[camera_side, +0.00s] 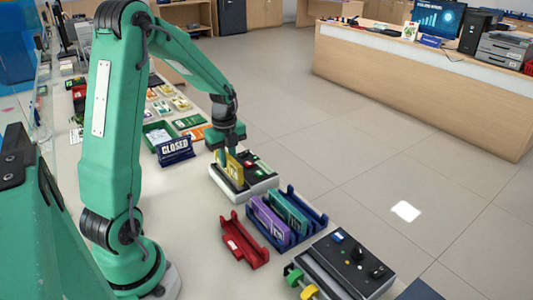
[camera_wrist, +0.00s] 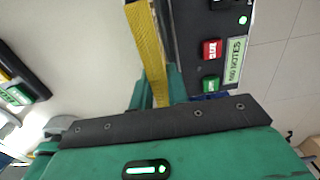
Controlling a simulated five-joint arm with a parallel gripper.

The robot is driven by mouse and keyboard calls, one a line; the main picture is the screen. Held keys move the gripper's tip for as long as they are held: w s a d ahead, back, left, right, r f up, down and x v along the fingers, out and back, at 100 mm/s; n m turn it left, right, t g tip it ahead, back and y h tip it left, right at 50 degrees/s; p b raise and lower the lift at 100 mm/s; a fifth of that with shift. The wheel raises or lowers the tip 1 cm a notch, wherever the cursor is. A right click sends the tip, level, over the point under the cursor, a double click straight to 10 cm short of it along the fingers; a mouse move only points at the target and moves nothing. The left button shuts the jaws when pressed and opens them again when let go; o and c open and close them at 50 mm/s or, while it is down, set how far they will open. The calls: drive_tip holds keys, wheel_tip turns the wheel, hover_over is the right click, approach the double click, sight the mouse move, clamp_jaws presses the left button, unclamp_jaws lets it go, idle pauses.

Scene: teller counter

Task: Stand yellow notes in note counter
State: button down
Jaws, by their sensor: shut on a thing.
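The yellow notes (camera_side: 235,170) are an upright, thin bundle. My gripper (camera_side: 229,156) is shut on them from above. In the wrist view the yellow notes (camera_wrist: 149,45) run up as a narrow band from between the fingers of my gripper (camera_wrist: 160,88). The note counter (camera_side: 262,186) is a white and black machine on the counter, beneath the notes. In the wrist view its black panel (camera_wrist: 187,30), with red and green buttons and a notes label, lies just right of the bundle. I cannot tell whether the lower edge of the notes is inside the counter's slot.
A blue rack (camera_side: 265,233) holding purple notes (camera_side: 270,219) and teal notes (camera_side: 289,213) stands nearer the camera. Beside it are an empty-looking red holder (camera_side: 243,243) and a black control box (camera_side: 347,266). A CLOSED sign (camera_side: 176,151) and a green tray (camera_side: 151,130) are behind left.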

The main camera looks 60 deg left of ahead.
drive_tip(key=shift+f, duration=0.85)
drive_tip(key=c, duration=1.3)
unclamp_jaws()
drive_tip(key=shift+r, duration=0.15)
drive_tip(key=shift+r, duration=3.35)
